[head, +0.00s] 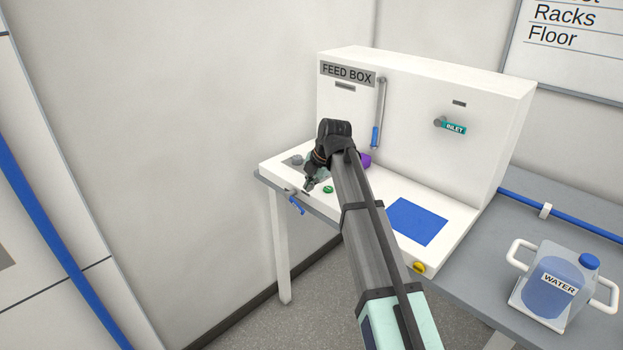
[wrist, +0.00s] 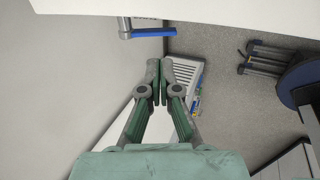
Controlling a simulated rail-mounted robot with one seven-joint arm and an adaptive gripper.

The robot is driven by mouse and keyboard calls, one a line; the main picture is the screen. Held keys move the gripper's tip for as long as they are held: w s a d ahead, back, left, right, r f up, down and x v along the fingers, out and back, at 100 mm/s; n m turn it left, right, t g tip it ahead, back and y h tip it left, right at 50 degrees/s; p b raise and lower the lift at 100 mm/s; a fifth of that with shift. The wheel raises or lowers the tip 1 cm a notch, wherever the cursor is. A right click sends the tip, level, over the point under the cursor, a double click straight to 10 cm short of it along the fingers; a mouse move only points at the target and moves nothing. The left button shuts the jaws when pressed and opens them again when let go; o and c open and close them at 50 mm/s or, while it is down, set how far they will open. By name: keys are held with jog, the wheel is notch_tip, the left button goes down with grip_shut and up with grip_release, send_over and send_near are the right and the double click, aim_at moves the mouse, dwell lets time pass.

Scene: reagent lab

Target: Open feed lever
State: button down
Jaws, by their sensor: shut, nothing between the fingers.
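My gripper (head: 309,186) is shut and empty, over the front left part of the white feed box base, pointing down toward its front edge. A small lever with a blue handle (head: 297,206) sits on that front edge, just below and left of my fingertips. In the wrist view, this blue-handled lever (wrist: 152,33) lies beyond the fingertips (wrist: 160,68), with a visible gap. A second, long grey lever with a blue grip (head: 376,136) hangs upright on the panel marked FEED BOX (head: 347,75). The small labels by both levers are too small to read.
A green button (head: 328,189), a purple knob (head: 365,160), a blue pad (head: 417,221) and a yellow-and-red button (head: 419,267) are on the base. A teal INLET valve (head: 453,127) is on the panel. A water jug (head: 556,283) stands at right. Floor before the lever is free.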

aim_at(299, 206)
jog(key=p+x, duration=0.2)
jog(key=x, duration=0.7)
jog(key=shift+w+a+f, duration=0.1)
jog(key=shift+w+f, duration=0.05)
jog(key=shift+f, duration=0.15)
